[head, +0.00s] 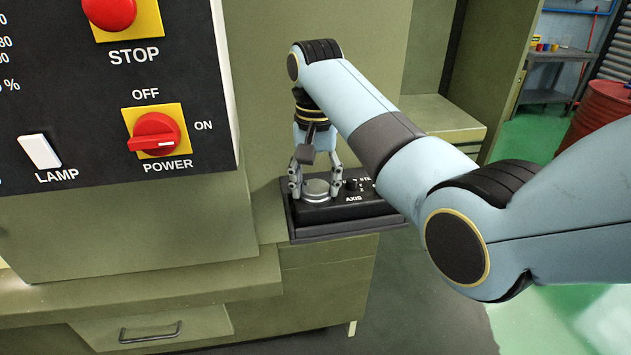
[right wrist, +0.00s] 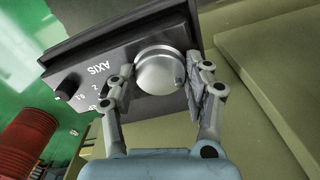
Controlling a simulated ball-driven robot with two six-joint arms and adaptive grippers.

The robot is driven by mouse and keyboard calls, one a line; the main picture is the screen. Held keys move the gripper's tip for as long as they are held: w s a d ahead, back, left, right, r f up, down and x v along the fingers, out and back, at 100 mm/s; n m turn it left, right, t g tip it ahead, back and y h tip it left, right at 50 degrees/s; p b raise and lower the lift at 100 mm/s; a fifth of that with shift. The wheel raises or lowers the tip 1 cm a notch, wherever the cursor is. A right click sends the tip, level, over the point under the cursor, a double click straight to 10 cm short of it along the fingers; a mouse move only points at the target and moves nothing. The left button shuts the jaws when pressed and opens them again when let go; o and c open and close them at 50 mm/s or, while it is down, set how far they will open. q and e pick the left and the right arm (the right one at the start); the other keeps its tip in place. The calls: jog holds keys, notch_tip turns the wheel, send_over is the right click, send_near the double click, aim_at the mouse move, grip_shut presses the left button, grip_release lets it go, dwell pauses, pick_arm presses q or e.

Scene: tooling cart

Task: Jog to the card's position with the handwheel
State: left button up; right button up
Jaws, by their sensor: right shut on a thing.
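The handwheel (head: 317,190) is a round silver knob on a black pendant box (head: 335,220) marked AXIS, which rests on the cabinet ledge. My right gripper (head: 314,182) reaches down over the handwheel and is shut on it. In the right wrist view, the two fingers (right wrist: 160,85) stand on either side of the silver handwheel (right wrist: 160,68). A small black axis selector knob (head: 351,186) sits to the right of the handwheel. No card shows in either view. My left gripper is not in view.
A control panel on the left carries a red STOP button (head: 113,12), a red POWER knob (head: 154,134) and a white LAMP switch (head: 39,151). A drawer (head: 150,335) is below. A red barrel (head: 606,112) stands far right. My right arm covers the pendant's right end.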

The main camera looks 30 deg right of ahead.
aim_at(316, 186)
jog(key=shift+n, duration=0.8)
jog(key=o, duration=1.2)
jog(key=shift+r, duration=0.1)
notch_tip(316, 186, up, 7)
jog(key=shift+w+r, duration=0.1)
jog(key=shift+r, duration=0.05)
